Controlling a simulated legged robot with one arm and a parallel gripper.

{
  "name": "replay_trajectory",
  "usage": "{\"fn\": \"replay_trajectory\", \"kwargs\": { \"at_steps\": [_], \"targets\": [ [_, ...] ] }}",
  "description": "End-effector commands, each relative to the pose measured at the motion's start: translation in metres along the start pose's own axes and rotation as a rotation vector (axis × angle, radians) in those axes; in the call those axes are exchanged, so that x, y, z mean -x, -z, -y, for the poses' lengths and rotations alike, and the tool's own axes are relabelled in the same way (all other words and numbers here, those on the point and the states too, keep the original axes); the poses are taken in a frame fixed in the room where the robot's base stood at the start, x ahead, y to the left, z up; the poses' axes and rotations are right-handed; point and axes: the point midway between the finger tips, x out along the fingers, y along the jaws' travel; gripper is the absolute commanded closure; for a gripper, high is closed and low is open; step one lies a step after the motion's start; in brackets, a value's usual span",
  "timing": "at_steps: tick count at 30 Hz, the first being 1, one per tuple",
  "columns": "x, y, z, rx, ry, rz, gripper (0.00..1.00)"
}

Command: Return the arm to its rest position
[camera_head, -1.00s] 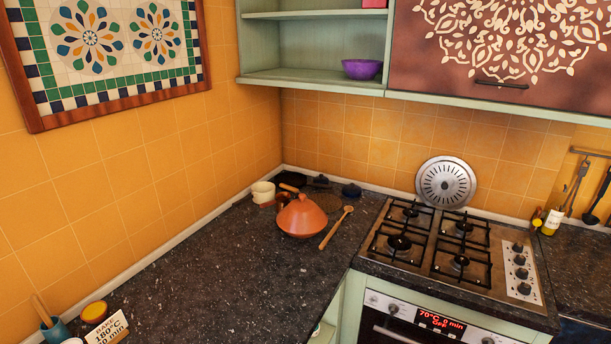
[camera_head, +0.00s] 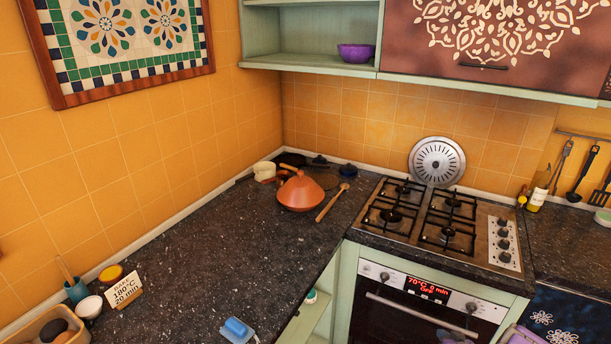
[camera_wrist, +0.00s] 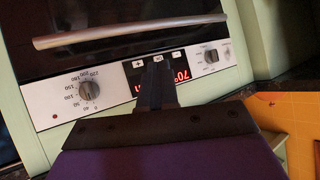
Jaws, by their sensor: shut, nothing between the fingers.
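My gripper (camera_wrist: 158,75) shows in the wrist view as dark fingers shut together with nothing between them. Its wide dark base and purple body fill the bottom of that view. The fingers overlap the oven's control panel (camera_wrist: 112,90) in the picture, hiding part of the red display; whether they touch it I cannot tell. The panel appears upside down there, with the oven handle (camera_wrist: 130,31) above it. In the head view the oven (camera_head: 420,312) stands below the hob, and a purple part at the bottom right edge may be my arm. The fingers are not clear there.
A terracotta tagine (camera_head: 300,192) and wooden spoon (camera_head: 332,203) sit on the dark counter (camera_head: 215,255) left of the hob (camera_head: 440,225). A blue object (camera_head: 237,329) lies near the counter's front edge. A card (camera_head: 123,289) and bowls stand at left. The counter's middle is clear.

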Motion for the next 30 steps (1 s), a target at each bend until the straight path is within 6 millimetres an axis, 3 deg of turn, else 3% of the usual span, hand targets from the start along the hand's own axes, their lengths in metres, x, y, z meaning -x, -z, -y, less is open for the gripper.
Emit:
{"fn": "replay_trajectory", "kwargs": {
  "at_steps": [7, 14, 21, 30],
  "targets": [
    [0.005, 0.057, 0.012, 0.039, -0.066, 0.056, 1.00],
    [0.027, 0.123, 0.041, 0.074, -0.147, 0.145, 1.00],
    [0.067, 0.171, 0.081, 0.094, -0.215, 0.259, 1.00],
    [0.140, 0.207, 0.146, 0.110, -0.268, 0.412, 1.00]
  ]
}}
